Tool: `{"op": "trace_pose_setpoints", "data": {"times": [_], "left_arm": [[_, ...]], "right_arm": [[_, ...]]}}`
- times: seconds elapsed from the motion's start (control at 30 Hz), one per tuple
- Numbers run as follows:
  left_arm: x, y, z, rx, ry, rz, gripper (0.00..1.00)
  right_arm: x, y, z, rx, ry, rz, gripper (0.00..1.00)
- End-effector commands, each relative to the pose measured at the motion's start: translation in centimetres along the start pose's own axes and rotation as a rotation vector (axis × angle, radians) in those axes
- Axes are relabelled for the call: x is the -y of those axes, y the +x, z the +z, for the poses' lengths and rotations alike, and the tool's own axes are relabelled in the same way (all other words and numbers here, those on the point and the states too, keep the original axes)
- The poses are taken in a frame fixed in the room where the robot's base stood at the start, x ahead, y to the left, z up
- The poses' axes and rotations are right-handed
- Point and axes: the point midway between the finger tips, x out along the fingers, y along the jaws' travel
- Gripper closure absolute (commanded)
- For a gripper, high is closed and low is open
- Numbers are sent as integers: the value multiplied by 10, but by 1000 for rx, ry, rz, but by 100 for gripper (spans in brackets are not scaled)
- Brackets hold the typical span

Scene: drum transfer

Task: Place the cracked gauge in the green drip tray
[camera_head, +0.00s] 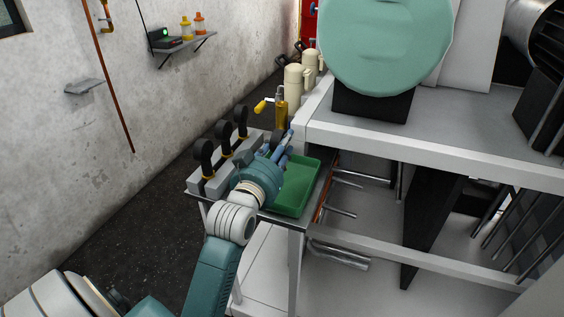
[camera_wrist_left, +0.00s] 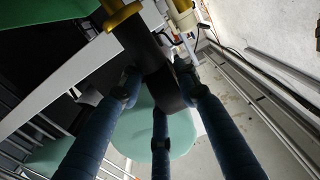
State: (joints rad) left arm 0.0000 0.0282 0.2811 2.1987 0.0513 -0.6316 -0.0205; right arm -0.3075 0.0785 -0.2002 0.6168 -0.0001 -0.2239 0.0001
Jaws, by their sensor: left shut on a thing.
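My left gripper (camera_head: 281,150) reaches over the far left part of the green drip tray (camera_head: 298,188). In the left wrist view its blue fingers (camera_wrist_left: 155,100) are closed around a dark gauge (camera_wrist_left: 152,62) with a yellow collar. In the head view the gripper and wrist hide most of this gauge. No crack can be made out on it. The tray floor that shows is bare. Green at the top left of the wrist view looks like the tray. My right gripper is not in view.
Three dark gauges (camera_head: 205,156) with yellow collars stand on grey blocks left of the tray. A yellow-handled device (camera_head: 280,105) and cream canisters (camera_head: 294,82) stand behind. A grey bench (camera_head: 430,130) bearing a large pale green drum (camera_head: 385,40) rises on the right.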

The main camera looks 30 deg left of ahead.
Motion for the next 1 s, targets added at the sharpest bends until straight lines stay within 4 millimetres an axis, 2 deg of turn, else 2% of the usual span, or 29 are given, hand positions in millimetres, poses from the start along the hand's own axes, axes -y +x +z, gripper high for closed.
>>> {"op": "trace_pose_setpoints", "data": {"times": [0.13, 0.37, 0.77, 0.8, 0.9, 1.0], "left_arm": [[0, 0, 12, -1, 0, 0, 100], [0, 0, 43, -3, 1, 0, 100], [0, 0, 48, -4, 1, 0, 100], [0, 0, 50, 0, 1, 0, 66], [0, 0, 50, 0, 1, 0, 49], [0, 0, 50, 0, 1, 0, 49]], "right_arm": [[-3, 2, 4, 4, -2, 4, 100], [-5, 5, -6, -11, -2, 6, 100], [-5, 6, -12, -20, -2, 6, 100], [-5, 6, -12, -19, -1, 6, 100], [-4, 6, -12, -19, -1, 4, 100], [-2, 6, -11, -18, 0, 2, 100]]}}
